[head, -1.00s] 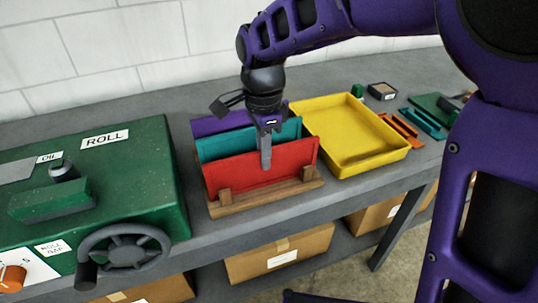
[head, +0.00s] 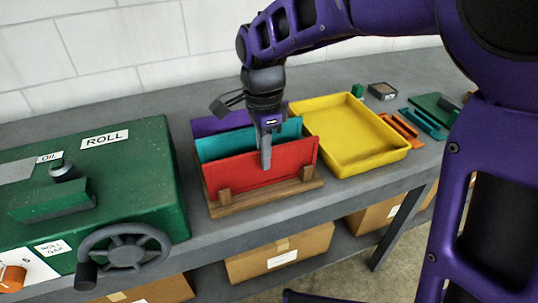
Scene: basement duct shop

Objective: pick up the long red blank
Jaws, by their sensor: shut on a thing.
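The long red blank (head: 240,174) is a flat red sheet standing on edge in the front slot of a wooden rack (head: 262,198). My gripper (head: 266,158) points down over its upper edge, right of its middle. One grey finger lies against the blank's front face; the other finger is hidden behind it. The gripper is shut on the red blank. The blank's lower edge is still down behind the rack's front posts. A teal blank (head: 222,145) and a purple blank (head: 215,122) stand behind it in the same rack.
A green roll machine (head: 120,165) with a handwheel (head: 125,248) stands close on the left. A yellow tray (head: 350,145), empty, lies close on the right. Small orange and teal channel pieces (head: 423,123) lie farther right. A tiled wall is behind the bench.

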